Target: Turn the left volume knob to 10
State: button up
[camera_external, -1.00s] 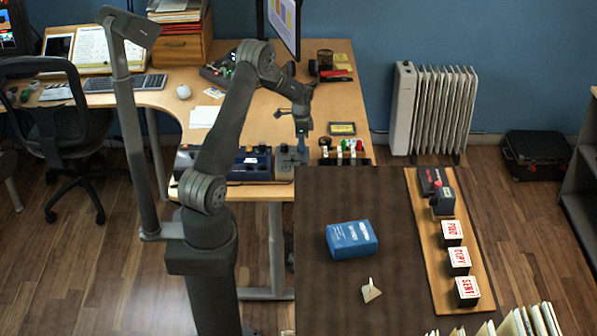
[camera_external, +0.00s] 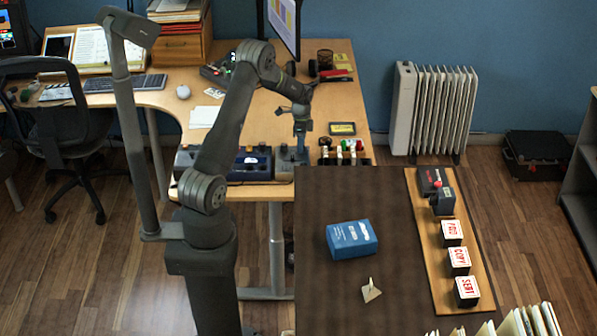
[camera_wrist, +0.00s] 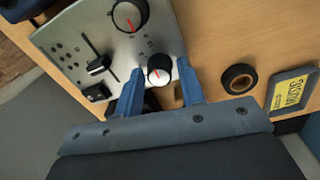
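A grey control panel (camera_wrist: 75,30) fills the upper left of the wrist view. I cannot tell which knob is the left volume knob, and the scale marks are too small to read. My gripper (camera_wrist: 160,67) is open, its blue fingers on either side of the smaller knob. Contact is unclear. In the external view my gripper (camera_external: 301,143) is low over the desk's front edge, by the grey panel (camera_external: 289,165).
A roll of tape (camera_wrist: 239,78) and a yellow-labelled tray (camera_wrist: 291,91) lie right of the panel. A blue device (camera_external: 250,164) stands left of it in the external view. Several small items (camera_external: 345,150) stand right of my gripper. The desk behind (camera_external: 265,115) has free room.

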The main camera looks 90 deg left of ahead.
jog(key=shift+o, duration=0.8)
notch_tip(320, 180, up, 18)
jog(key=shift+a+f, duration=0.2)
jog(key=shift+f, duration=0.05)
jog(key=shift+f, duration=0.15)
jog(key=f, duration=1.7)
jog(key=shift+d+f, duration=0.15)
jog(key=shift+d, duration=0.05)
